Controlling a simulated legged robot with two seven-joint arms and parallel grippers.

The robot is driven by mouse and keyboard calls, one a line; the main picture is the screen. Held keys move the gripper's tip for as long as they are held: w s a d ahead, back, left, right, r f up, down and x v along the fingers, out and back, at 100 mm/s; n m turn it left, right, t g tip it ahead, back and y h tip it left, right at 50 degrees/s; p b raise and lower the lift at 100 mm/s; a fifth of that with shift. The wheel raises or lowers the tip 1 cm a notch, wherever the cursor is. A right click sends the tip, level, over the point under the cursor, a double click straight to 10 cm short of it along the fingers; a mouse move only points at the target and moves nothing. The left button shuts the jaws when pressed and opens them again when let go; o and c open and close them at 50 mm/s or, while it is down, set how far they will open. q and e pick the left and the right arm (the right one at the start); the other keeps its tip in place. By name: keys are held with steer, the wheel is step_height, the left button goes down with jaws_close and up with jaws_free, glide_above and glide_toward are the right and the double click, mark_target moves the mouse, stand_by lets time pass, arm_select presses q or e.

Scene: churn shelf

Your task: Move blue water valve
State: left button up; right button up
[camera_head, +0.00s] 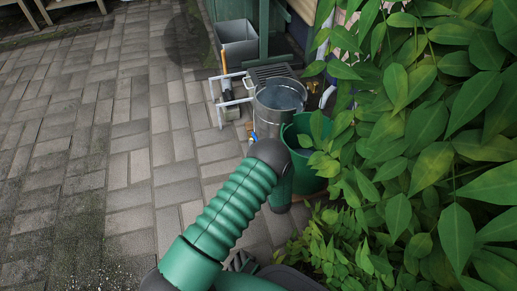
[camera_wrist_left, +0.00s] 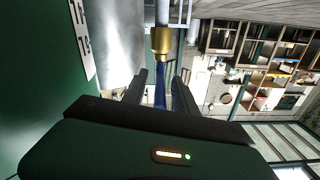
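In the left wrist view the blue water valve (camera_wrist_left: 160,93) is a narrow blue handle under a brass fitting (camera_wrist_left: 161,40). The two dark fingers of my left gripper (camera_wrist_left: 160,90) stand on either side of it, with a gap showing beside the handle. The gripper is open around the valve. In the head view my green left arm reaches toward the buckets, and its fingers cannot be made out there. A small blue spot shows just left of the arm's dark joint; I cannot tell if it is the valve. My right gripper is not in view.
A metal bucket (camera_head: 279,100) and a green bucket (camera_head: 310,168) stand close to the arm. A grey planter box (camera_head: 238,42) is behind them. White pipes (camera_head: 232,102) stand left of the metal bucket. Leafy plants (camera_head: 430,130) fill the right. The paving (camera_head: 90,140) at left is clear.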

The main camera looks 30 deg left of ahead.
arm_select(q)
steer(key=shift+c, duration=0.4)
jaws_close()
steer(key=shift+d, duration=0.1)
stand_by(0.8)
